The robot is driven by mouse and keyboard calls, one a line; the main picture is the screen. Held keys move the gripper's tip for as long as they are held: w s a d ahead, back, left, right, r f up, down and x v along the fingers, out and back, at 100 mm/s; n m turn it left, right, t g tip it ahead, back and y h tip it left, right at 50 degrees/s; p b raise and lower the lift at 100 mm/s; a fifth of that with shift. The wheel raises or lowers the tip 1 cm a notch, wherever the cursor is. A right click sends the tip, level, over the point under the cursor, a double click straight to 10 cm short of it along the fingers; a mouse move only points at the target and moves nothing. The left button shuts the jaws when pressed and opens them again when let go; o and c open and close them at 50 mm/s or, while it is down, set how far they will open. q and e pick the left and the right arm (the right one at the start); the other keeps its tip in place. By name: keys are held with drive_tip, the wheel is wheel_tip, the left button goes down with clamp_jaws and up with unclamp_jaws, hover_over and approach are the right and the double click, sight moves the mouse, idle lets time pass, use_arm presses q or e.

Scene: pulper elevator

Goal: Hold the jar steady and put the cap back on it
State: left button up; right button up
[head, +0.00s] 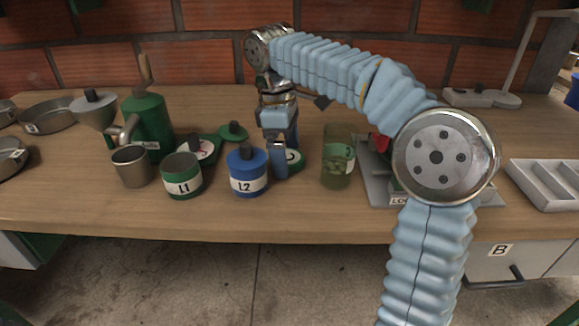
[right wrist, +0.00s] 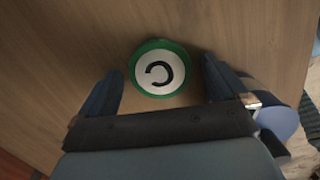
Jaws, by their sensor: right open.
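A see-through green jar (head: 338,170) stands upright on the workbench right of my right gripper, with pale pieces inside and a label on its side. Its top looks open. A round green cap (head: 296,157) with a white face lies flat on the bench, partly hidden behind my right gripper (head: 279,172). In the right wrist view the cap (right wrist: 158,68) shows a black C, and the right gripper (right wrist: 162,92) is open with one finger on each side of it. Neither finger visibly touches the cap. My left gripper is not in view.
A blue canister L2 (head: 247,178) stands close left of my right gripper. A green-banded canister L1 (head: 182,183), a metal cup (head: 132,170) and a green machine (head: 147,125) are further left. A grey tray (head: 550,185) lies at the right. The bench front is clear.

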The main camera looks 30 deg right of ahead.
drive_tip(key=shift+s+r, duration=0.1)
drive_tip(key=c, duration=1.1)
drive_tip(key=shift+r, duration=0.15)
